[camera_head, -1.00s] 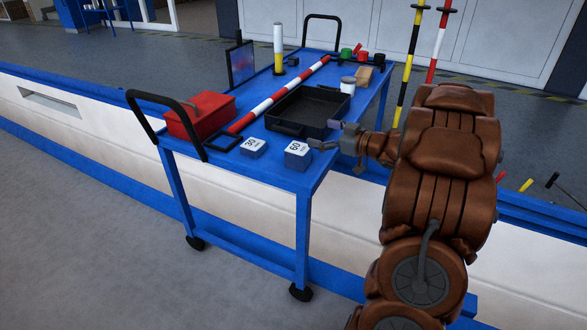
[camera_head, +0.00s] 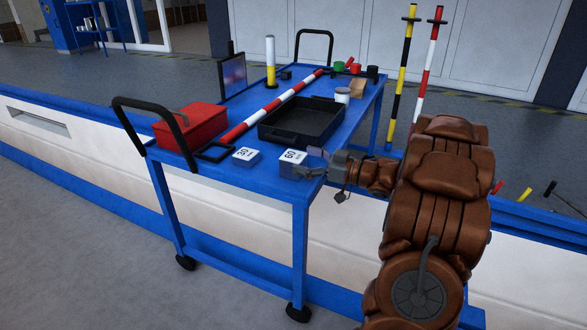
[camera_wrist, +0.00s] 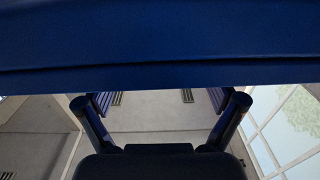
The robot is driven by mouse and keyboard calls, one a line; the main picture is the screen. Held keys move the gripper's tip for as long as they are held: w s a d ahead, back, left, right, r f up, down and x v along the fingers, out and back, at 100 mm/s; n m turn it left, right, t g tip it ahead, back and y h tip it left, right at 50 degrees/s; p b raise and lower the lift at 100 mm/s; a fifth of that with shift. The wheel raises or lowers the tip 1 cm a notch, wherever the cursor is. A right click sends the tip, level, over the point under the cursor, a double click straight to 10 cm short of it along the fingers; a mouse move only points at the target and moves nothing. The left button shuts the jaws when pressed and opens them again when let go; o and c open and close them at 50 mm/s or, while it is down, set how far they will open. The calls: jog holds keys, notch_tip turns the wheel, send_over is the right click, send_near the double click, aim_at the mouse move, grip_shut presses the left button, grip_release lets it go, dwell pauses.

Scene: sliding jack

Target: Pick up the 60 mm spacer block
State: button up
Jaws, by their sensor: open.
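The 60 mm spacer block (camera_head: 291,161) is a blue block with a white top marked 60, upright near the front right corner of the blue trolley top (camera_head: 222,176). My gripper (camera_head: 314,163) is open at the block's right side, with its fingers beside or partly over that side. I cannot tell whether the fingers straddle the block or touch it. In the wrist view the two fingers (camera_wrist: 163,104) stand wide apart with no block seen between them. A large dark blue surface fills the top of that view; I cannot tell what it is.
A block marked 30 (camera_head: 246,156) lies left of the 60 block. A black tray (camera_head: 268,139) is just behind, with a red box (camera_head: 190,126) at left.

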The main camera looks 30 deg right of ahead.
aim_at(283, 155)
jog(key=shift+b+x, duration=0.5)
jog(key=shift+x, duration=1.1)
jog(key=c, duration=1.6)
